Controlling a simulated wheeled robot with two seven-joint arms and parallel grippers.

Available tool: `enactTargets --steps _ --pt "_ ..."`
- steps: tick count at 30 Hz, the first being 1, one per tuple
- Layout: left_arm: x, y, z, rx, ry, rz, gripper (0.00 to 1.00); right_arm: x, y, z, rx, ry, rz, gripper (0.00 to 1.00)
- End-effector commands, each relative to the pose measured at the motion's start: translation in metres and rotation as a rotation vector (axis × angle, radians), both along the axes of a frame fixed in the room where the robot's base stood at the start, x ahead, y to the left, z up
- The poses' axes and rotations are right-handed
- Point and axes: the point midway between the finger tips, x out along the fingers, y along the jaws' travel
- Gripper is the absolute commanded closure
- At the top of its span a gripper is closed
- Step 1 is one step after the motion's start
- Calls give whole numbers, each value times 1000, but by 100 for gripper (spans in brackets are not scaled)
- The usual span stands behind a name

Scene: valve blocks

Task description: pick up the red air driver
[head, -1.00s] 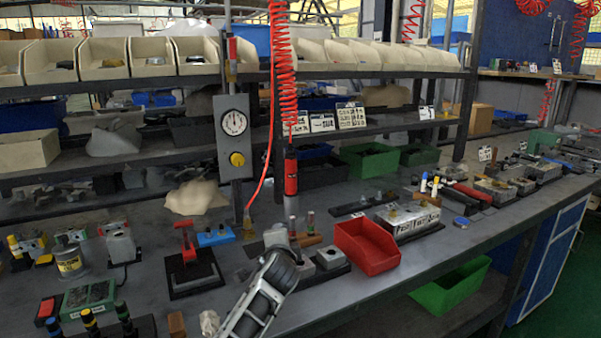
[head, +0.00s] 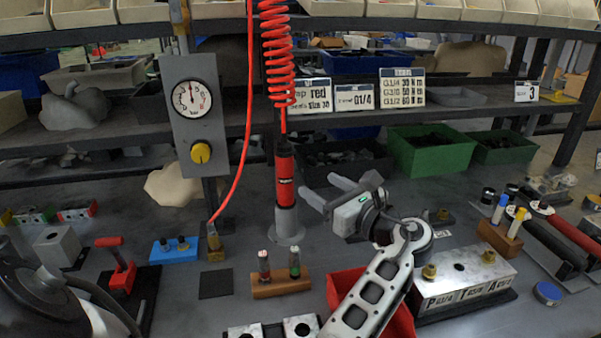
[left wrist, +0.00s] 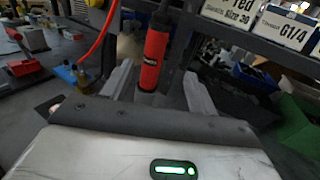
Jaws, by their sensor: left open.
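The red air driver (head: 286,176) hangs upright from a coiled red hose, in front of the shelf. My right gripper is not in view.
A gauge panel (head: 195,115) with a red hose stands left of the driver. A wooden block with two small bits (head: 280,286) is in front. A red bin (head: 345,285) and a metal valve block (head: 465,285) lie below and right of my arm. Shelf labels (head: 355,96) are behind.

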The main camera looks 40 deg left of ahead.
Motion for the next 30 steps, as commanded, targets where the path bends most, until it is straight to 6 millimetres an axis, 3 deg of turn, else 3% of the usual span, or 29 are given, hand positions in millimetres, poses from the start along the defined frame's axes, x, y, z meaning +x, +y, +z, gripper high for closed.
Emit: enactTargets --steps 9,20,30 --pt "13 67 2 2 -1 1 41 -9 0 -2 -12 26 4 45" --pt "18 93 2 0 -3 -1 41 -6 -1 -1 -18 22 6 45" --pt "24 137 4 0 -3 0 41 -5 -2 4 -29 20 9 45"
